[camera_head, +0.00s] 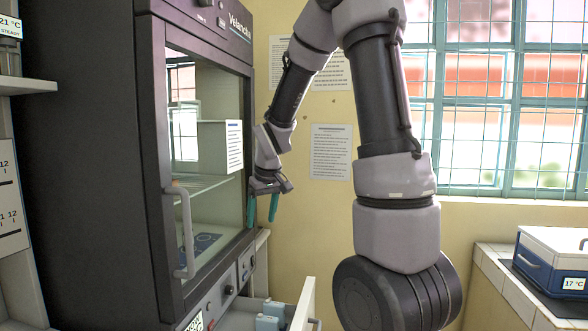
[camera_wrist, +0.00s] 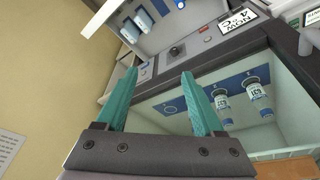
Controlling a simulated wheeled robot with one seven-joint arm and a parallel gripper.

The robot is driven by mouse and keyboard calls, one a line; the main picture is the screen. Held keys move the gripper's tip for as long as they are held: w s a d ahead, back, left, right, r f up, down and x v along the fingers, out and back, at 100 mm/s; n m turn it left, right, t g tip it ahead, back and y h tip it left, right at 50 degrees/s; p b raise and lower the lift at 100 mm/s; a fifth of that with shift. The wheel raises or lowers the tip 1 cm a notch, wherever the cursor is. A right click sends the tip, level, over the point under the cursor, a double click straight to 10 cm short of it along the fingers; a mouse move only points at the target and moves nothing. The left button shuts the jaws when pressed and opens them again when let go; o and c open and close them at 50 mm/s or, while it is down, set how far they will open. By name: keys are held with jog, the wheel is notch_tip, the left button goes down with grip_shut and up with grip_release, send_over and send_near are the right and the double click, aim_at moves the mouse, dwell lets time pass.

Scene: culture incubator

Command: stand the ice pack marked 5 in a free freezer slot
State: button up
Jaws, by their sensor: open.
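My gripper (camera_head: 262,218) is open and empty in the head view, in front of the right edge of the incubator's glass front. Its two teal fingers show apart in the wrist view (camera_wrist: 159,73). Pale blue packs (camera_head: 268,320) stand in an open drawer (camera_head: 302,306) low in the head view, well below my gripper. Packs (camera_wrist: 141,29) also show in a tray or drawer at the top of the wrist view. No number 5 is readable on any pack, and I cannot tell which slots are free.
The incubator (camera_head: 105,150) stands at left, its door handle (camera_head: 184,230) sticking out. In the wrist view, labelled vials (camera_wrist: 259,97) stand on a blue mat (camera_wrist: 175,107). A blue-and-white cool box (camera_head: 552,265) reading 17 °C is on the tiled counter (camera_head: 497,290) at right.

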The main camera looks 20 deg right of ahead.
jog(key=s+r+m+t+y, duration=0.1)
jog(key=s+r+m+t, duration=0.2)
jog(key=s+r, duration=1.3)
jog(key=s+d+m, duration=0.1)
jog(key=s+m, duration=0.2)
jog(key=s, duration=0.1)
jog(key=shift+s+r+m+t, duration=0.3)
jog(key=shift+s+r, duration=0.05)
